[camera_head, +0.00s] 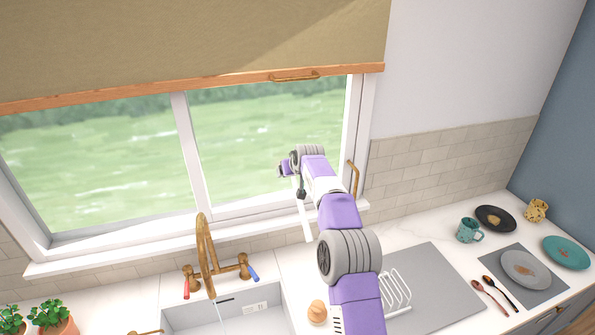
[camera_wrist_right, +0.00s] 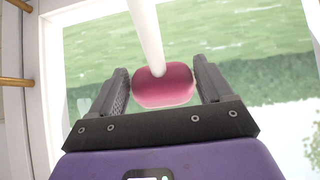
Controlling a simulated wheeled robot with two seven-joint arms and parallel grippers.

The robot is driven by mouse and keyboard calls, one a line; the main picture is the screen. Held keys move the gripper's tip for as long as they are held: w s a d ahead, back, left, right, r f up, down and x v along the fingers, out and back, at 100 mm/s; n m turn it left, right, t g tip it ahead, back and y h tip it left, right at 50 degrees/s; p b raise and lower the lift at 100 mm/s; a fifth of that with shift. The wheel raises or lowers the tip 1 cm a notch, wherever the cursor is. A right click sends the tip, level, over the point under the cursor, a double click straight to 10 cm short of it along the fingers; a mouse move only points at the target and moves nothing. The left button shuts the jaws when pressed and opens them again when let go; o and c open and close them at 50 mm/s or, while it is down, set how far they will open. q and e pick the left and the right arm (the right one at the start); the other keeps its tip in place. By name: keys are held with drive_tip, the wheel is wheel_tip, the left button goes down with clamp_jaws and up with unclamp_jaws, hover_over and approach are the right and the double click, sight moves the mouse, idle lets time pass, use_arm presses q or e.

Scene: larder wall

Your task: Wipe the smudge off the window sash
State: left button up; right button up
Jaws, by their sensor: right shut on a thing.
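The window sash (camera_head: 197,150) has two panes with a white frame under a half-lowered tan blind. My right gripper (camera_head: 284,170) is in front of the right pane, near its right side. In the right wrist view the fingers (camera_wrist_right: 163,82) are shut on a rounded pink end (camera_wrist_right: 163,90) of a tool with a white handle (camera_wrist_right: 146,35). In the head view this white rod (camera_head: 306,222) hangs down below the gripper. Pale streaks (camera_head: 125,187) show in the left pane; I cannot tell whether they are the smudge or the view outside. My left gripper is not in view.
A brass tap (camera_head: 205,250) stands at the sink (camera_head: 240,315) below the window. A grey mat (camera_head: 440,285) with a white rack (camera_head: 396,290), a teal mug (camera_head: 468,230) and several plates are on the right counter. Potted plants (camera_head: 55,318) stand at the lower left.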

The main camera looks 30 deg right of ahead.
drive_tip(key=shift+w+a, duration=0.25)
drive_tip(key=shift+a, duration=0.85)
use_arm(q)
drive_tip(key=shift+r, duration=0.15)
use_arm(e)
drive_tip(key=w+a, duration=0.1)
drive_tip(key=a, duration=0.5)
drive_tip(key=shift+w+a, duration=0.25)
drive_tip(key=shift+w, duration=0.15)
